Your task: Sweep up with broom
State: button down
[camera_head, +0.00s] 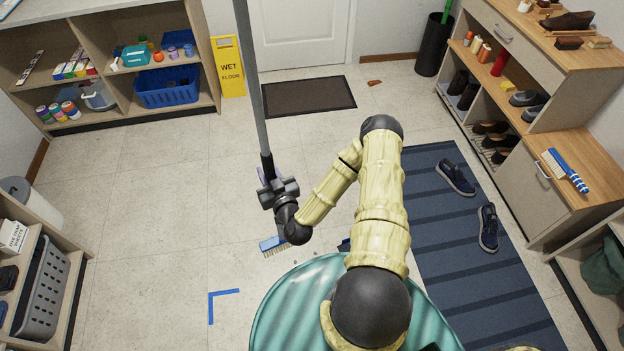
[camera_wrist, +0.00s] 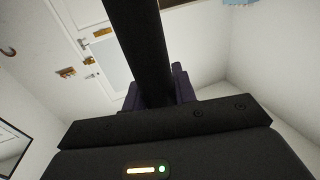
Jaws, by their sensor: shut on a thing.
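The broom has a long grey handle (camera_head: 254,85) that stands nearly upright, leaning slightly, with its top out of the picture. Its blue head (camera_head: 271,243) with pale bristles is at the floor, left of my arm. My gripper (camera_head: 272,183) is shut around the lower handle. In the wrist view the dark handle (camera_wrist: 140,45) runs up from between the fingers (camera_wrist: 158,85). A few small specks, too small to identify, lie on the floor right of the bristles.
A blue tape corner (camera_head: 211,306) marks the floor. A striped rug (camera_head: 440,225) with two shoes lies right. A doormat (camera_head: 308,96), yellow wet-floor sign (camera_head: 228,66) and small reddish-brown piece (camera_head: 375,83) are by the door. Shelves line both sides; the left-centre floor is clear.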

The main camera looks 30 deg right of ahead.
jog(key=w+d+f+b, duration=0.3)
jog(key=d+f+b, duration=0.3)
jog(key=f+b, duration=0.3)
jog(key=w+d+f+h+b, duration=0.1)
jog(key=w+d+f+b, duration=0.2)
jog(key=b, duration=1.5)
jog(key=w+d+f+m+b, duration=0.1)
jog(key=w+d+f+b, duration=0.3)
jog(key=d+f+b, duration=0.5)
notch_tip(320, 180, down, 6)
jog(key=b, duration=0.5)
jog(key=shift+h, duration=0.3)
jog(key=shift+f, duration=0.1)
notch_tip(320, 180, down, 6)
jog(key=b, duration=0.5)
jog(key=shift+f, duration=0.25)
